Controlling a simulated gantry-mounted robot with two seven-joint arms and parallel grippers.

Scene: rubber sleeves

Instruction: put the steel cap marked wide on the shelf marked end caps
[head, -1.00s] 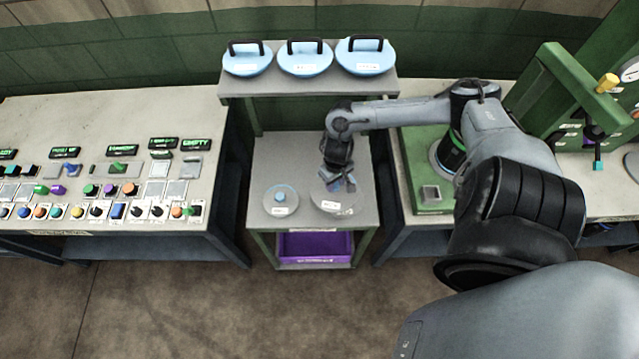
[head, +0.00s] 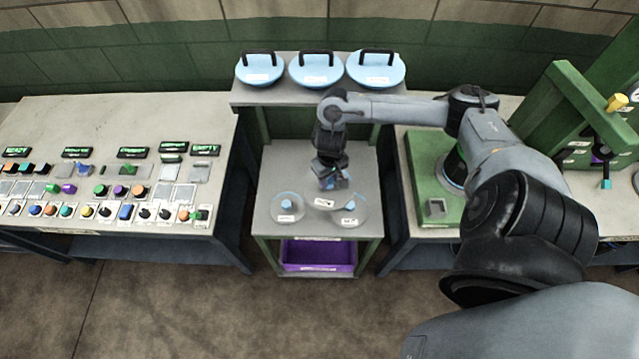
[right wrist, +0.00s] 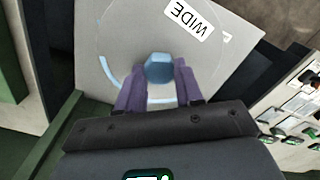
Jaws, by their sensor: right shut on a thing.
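My right gripper (head: 331,180) is over the middle shelf of the green rack. In the right wrist view, its purple fingers (right wrist: 160,88) are shut on the blue knob (right wrist: 158,68) of a round steel cap (right wrist: 130,38), whose label reads WIDE. In the head view the gripper partly hides this cap, and its gap above the shelf is hard to judge. Another pale disc (head: 352,207) with a white label shows just right of it. A smaller steel cap with a blue knob (head: 287,203) lies to the left. My left gripper is not in view.
Three blue round lids with black handles (head: 316,74) stand on the upper shelf (head: 300,98). A purple bin (head: 318,256) sits below. The rack's signs are too small to read. A control desk (head: 110,120) stands left, a green fixture (head: 430,160) right. The middle shelf's back is clear.

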